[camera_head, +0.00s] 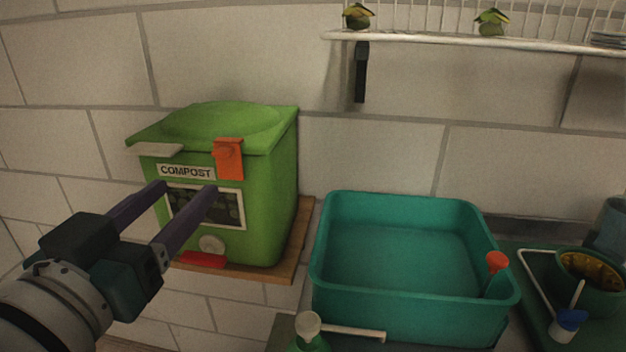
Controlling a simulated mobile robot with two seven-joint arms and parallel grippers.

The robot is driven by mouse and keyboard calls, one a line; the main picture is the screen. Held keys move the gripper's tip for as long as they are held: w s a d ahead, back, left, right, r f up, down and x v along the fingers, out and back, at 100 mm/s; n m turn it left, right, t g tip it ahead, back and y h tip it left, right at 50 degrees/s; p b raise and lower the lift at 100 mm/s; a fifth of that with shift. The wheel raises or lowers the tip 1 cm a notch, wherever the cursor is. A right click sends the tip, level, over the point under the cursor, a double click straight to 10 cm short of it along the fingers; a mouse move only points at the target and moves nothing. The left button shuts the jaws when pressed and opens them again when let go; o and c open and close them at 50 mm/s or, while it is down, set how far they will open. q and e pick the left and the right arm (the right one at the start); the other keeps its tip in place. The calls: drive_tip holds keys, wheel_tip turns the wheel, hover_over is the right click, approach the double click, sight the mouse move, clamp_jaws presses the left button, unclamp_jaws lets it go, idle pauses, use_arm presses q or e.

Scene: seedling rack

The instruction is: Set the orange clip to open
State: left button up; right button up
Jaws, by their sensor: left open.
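The orange clip (228,158) sits at the front right of the lid edge of a green compost bin (270,195). It hangs down over the rim, and the lid (215,122) lies on the bin. My left gripper (188,188) is open and empty, with its two dark fingers pointing at the bin front. Its right fingertip is a little below and left of the clip, with a gap in the picture; I cannot tell the distance in depth. My right gripper is not in view.
The bin stands on a wooden board (290,262). A teal basin (410,295) with an orange-topped item (497,262) is to the right. A bottle with a pump head (308,325) is in front. A wire shelf (450,39) with small plants hangs above.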

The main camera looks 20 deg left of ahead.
sight(219, 154)
use_arm(q)
drive_tip(key=b+x, duration=0.3)
drive_tip(key=x, duration=0.7)
drive_tip(key=shift+a, duration=0.2)
drive_tip(key=shift+s, duration=0.1)
clamp_jaws()
